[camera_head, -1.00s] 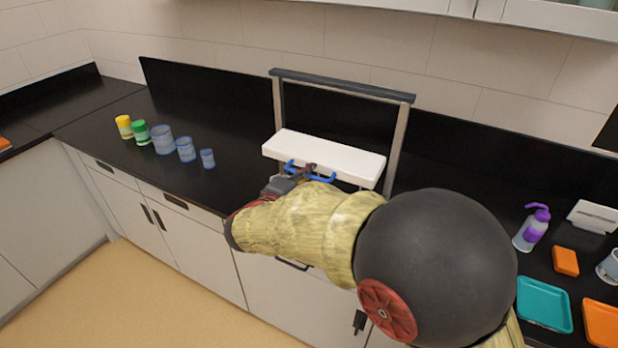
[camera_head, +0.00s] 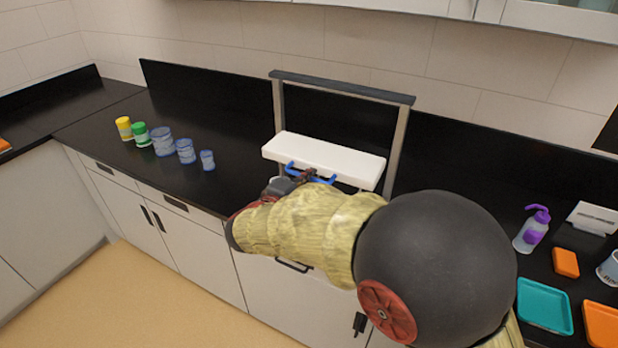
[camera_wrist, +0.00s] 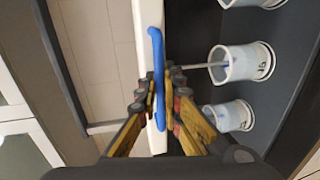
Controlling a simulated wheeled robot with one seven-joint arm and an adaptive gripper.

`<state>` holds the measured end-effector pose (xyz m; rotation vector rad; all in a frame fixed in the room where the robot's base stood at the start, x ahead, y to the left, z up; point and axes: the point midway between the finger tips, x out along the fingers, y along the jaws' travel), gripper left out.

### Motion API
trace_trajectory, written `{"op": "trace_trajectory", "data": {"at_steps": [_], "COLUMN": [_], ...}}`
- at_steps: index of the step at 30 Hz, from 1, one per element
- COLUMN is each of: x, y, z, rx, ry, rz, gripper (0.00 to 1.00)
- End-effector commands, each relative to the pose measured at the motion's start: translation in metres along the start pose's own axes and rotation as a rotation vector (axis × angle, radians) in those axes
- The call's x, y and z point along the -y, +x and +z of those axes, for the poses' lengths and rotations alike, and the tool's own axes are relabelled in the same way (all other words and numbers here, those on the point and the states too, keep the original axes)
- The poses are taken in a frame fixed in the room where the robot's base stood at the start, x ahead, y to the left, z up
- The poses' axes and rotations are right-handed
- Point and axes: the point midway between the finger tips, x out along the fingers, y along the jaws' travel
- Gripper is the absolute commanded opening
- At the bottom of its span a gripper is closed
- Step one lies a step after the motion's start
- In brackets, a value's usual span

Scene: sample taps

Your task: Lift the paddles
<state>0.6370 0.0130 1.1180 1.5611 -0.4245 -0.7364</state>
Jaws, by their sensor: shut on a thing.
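A blue paddle handle (camera_head: 324,180) sticks out from the front of a white bar (camera_head: 325,157). The bar spans a grey upright frame (camera_head: 397,145) on the black counter. My gripper (camera_head: 304,175) is at the handle. In the wrist view my gripper (camera_wrist: 163,92) is shut on the blue handle (camera_wrist: 158,62), with a finger on each side. Beside the bar, several pale cups stand in a row, such as a middle cup (camera_wrist: 238,64); a thin grey rod (camera_wrist: 205,66) reaches toward it. The paddles' lower parts are hidden behind my arm in the head view.
To the left stand a yellow-lidded jar (camera_head: 124,127), a green-lidded jar (camera_head: 141,134) and several blue-rimmed beakers (camera_head: 163,141). To the right are a purple-topped bottle (camera_head: 532,229), a teal tray (camera_head: 544,304) and an orange tray (camera_head: 603,323).

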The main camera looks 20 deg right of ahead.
Motion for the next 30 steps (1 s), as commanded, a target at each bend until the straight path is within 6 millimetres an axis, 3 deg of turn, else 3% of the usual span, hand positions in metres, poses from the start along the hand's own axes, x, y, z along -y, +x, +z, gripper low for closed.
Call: {"op": "trace_trajectory", "data": {"at_steps": [17, 30], "x": [-0.005, -0.118], "y": [-0.001, -0.025], "z": [0.000, 0.000], "rx": [0.000, -0.002], "ry": [0.000, 0.006], "rz": [0.000, 0.004], "gripper": [0.00, 0.00]}}
